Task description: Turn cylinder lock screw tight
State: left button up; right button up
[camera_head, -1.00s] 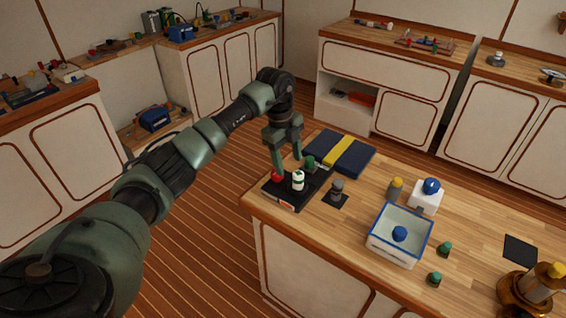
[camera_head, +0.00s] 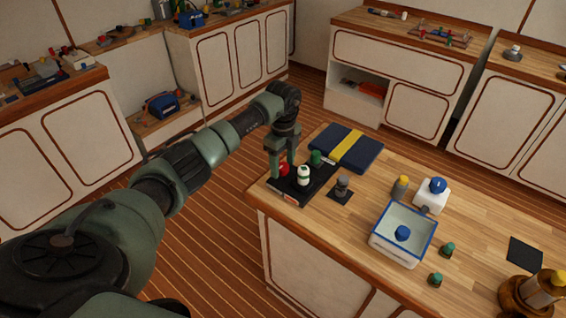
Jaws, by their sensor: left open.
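A black base (camera_head: 286,193) lies at the left corner of the wooden workbench. It carries a red knob (camera_head: 284,170), a white cylinder with a green mark (camera_head: 304,176) and a green knob (camera_head: 316,158). I cannot tell which part is the cylinder lock screw. My left gripper (camera_head: 282,163) points down over the back left of the base, its fingers beside the red knob. It is open, and I cannot tell whether it touches the knob. My right gripper is not in view.
A navy case with a yellow band (camera_head: 347,147) lies behind the base. A dark grey knob on a black plate (camera_head: 342,188) stands to the right. Farther right are a blue-rimmed box (camera_head: 397,253), a white bottle (camera_head: 432,198) and a brass lamp (camera_head: 533,294).

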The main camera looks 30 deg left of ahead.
pick_arm(q)
grip_shut()
jog(key=shift+m, duration=0.4)
jog(key=m+b, duration=0.2)
jog(key=m, duration=0.2)
jog(key=shift+m, duration=0.3)
jog(key=m+b, duration=0.2)
jog(key=m, duration=0.3)
jog(key=m+b, duration=0.2)
jog(key=m, duration=0.4)
jog(key=shift+m, duration=0.4)
jog(key=shift+m+b, duration=0.5)
jog(key=shift+m, duration=1.7)
